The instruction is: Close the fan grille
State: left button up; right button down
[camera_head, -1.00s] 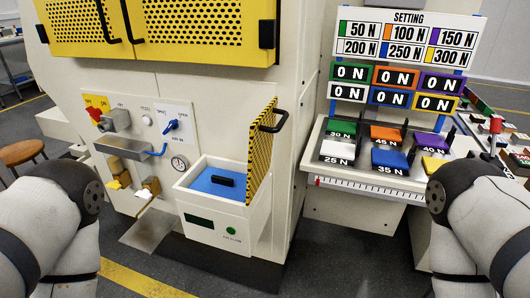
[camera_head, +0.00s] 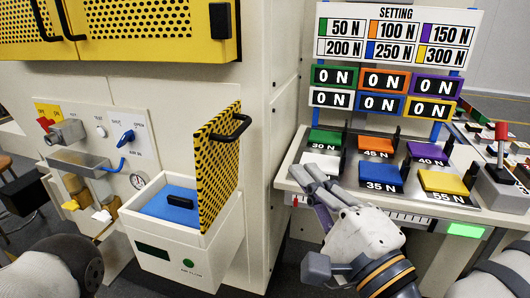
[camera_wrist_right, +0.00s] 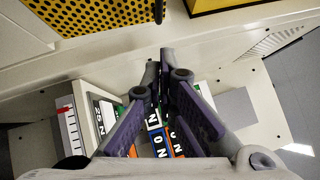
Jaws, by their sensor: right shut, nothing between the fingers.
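The fan grille (camera_head: 219,165) is a yellow perforated panel with a black handle (camera_head: 232,128). It stands upright and open at the right side of a white box (camera_head: 170,240). Inside the box are a blue pad (camera_head: 160,208) and a small black block (camera_head: 180,202). My right gripper (camera_head: 309,178) is shut and empty, right of the grille and apart from it, in front of the weight shelf. It also shows in the right wrist view (camera_wrist_right: 165,58). Yellow perforated metal shows at that view's top; I cannot tell which panel. My left gripper is out of view.
A shelf with coloured weight blocks (camera_head: 380,172) lies right of my gripper, below several "0 N" displays (camera_head: 384,80). Yellow perforated doors (camera_head: 150,25) overhang the box. Left of it are a blue valve handle (camera_head: 125,137) and a gauge (camera_head: 137,181).

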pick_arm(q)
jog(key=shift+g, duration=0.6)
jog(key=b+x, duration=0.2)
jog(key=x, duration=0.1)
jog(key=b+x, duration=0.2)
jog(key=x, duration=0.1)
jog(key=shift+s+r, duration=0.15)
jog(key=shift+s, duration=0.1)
pick_arm(e)
jog(key=w+a+r, duration=0.2)
jog(key=w+a, duration=0.4)
jog(key=w, duration=0.1)
jog(key=shift+w+a, duration=0.2)
jog(key=shift+a, duration=0.1)
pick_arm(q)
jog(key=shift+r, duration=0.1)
pick_arm(e)
jog(key=shift+r, duration=0.1)
